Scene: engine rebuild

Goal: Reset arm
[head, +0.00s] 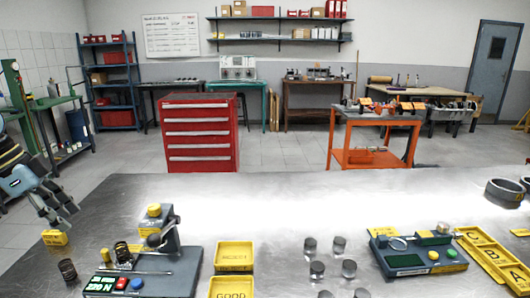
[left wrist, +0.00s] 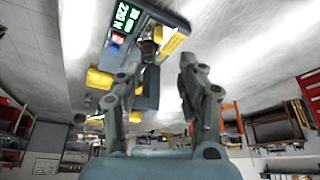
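My left gripper (head: 62,212) hangs over the left end of the metal worktable (head: 290,195). In the left wrist view its two fingers (left wrist: 160,75) stand apart with nothing held between them, so it is open. A small yellow block (head: 55,237) lies on the table just below the fingertips in the head view; I cannot tell if they touch it. The grey spring tester (head: 185,262) with a green display stands to the right of the gripper. It also shows, upside down, in the left wrist view (left wrist: 165,15). My right gripper is not in view.
A loose spring (head: 68,269) stands left of the tester. Yellow REJECT (head: 234,256) and GOOD (head: 231,288) trays, several metal cylinders (head: 317,269), a second grey fixture (head: 415,258), lettered yellow trays (head: 492,262) and a dark ring (head: 505,192) are further right. The table's far middle is clear.

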